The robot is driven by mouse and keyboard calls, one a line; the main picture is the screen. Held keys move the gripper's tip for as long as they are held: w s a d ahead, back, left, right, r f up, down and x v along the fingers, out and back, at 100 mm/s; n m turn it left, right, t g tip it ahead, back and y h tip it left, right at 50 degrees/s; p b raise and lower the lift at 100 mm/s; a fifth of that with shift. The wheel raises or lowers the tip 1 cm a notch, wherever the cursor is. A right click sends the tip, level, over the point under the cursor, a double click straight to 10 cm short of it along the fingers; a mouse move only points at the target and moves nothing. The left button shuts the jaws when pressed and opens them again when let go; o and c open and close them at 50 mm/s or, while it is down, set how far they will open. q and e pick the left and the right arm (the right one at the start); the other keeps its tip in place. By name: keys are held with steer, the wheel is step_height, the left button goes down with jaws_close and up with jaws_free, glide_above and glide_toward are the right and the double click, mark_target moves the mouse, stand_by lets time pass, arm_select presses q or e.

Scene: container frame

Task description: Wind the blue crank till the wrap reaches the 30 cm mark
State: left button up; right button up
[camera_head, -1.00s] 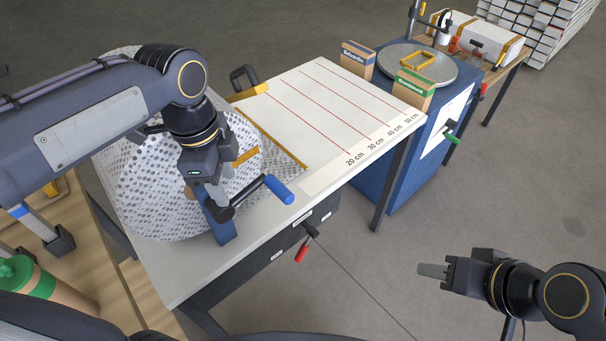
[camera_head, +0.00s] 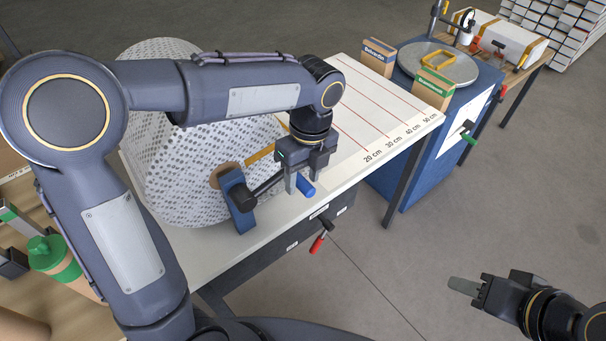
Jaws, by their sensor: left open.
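The blue crank handle (camera_head: 306,187) sits on a dark crank arm (camera_head: 266,187) that points right from the blue bracket (camera_head: 237,204) at the roll. My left gripper (camera_head: 302,183) is open, pointing down, with its fingers around the handle; I cannot tell whether they touch it. The dotted wrap roll (camera_head: 185,170) stands at the table's left end. My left arm hides part of the roll and the wrap's front edge. The red mark lines, labelled from 20 cm (camera_head: 373,156) to 50 cm, include the 30 cm mark (camera_head: 393,141). My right gripper (camera_head: 463,286) is over the floor, away from the table.
A red-handled crank (camera_head: 318,242) hangs on the table's front side. Two small boxes (camera_head: 378,57) (camera_head: 434,88) stand near the far end. A blue cabinet with a round plate (camera_head: 438,64) and a green-handled crank (camera_head: 467,131) stands beyond. The floor at right is clear.

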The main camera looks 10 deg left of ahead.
arm_select(q)
steer(key=shift+f, duration=0.1)
jaws_close()
arm_select(e)
steer(key=shift+f, duration=0.15)
stand_by(0.3)
